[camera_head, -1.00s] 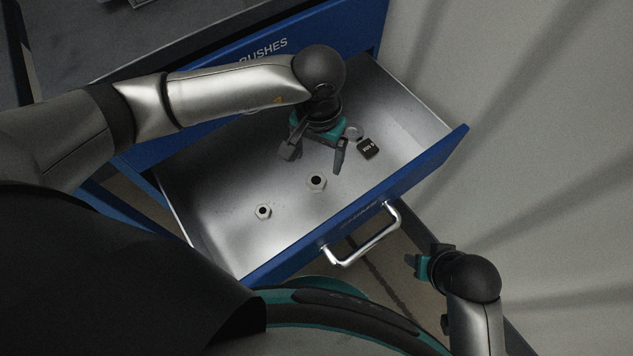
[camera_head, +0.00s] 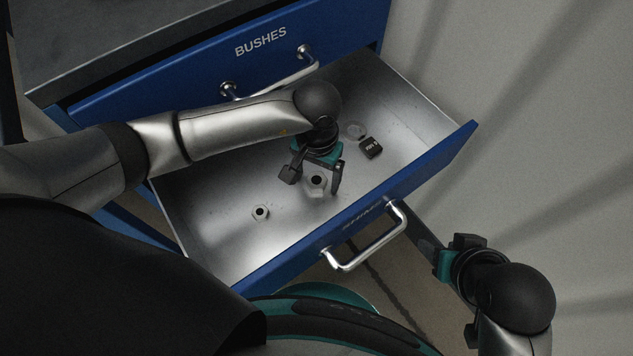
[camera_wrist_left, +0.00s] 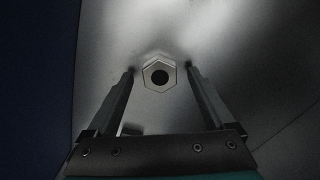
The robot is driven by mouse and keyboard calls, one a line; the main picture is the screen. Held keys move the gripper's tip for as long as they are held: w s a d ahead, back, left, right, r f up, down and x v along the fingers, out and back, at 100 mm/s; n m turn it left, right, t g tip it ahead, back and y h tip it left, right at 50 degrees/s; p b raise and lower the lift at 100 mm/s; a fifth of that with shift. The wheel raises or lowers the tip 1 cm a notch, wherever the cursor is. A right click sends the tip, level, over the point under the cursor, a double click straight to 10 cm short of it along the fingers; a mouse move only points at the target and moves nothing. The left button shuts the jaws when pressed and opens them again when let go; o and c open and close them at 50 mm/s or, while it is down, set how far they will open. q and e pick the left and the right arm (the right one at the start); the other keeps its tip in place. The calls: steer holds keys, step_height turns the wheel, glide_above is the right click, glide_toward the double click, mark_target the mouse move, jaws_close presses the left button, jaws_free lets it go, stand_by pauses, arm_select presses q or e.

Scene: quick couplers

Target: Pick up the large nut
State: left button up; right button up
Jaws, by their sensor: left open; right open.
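The large nut (camera_head: 317,188) is a pale metal hex nut with a dark hole, lying on the floor of the open drawer. It also shows in the left wrist view (camera_wrist_left: 158,75), just beyond the fingertips and between their lines. My left gripper (camera_head: 313,186) is open and empty, its two fingers on either side of the large nut in the head view. In the left wrist view the left gripper (camera_wrist_left: 161,72) shows clear gaps on both sides of the nut. My right gripper (camera_head: 452,255) is outside the drawer, at the lower right; its fingers are only partly visible.
A smaller nut (camera_head: 261,212) lies to the left in the drawer (camera_head: 215,235). A black block (camera_head: 371,148) and a pale ring (camera_head: 356,131) lie to the right. The drawer's blue front with its handle (camera_head: 367,246) is close by. A closed drawer marked BUSHES (camera_head: 262,42) is behind.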

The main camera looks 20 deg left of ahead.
arm_select(q)
steer(key=shift+f, duration=0.1)
jaws_close()
stand_by(0.8)
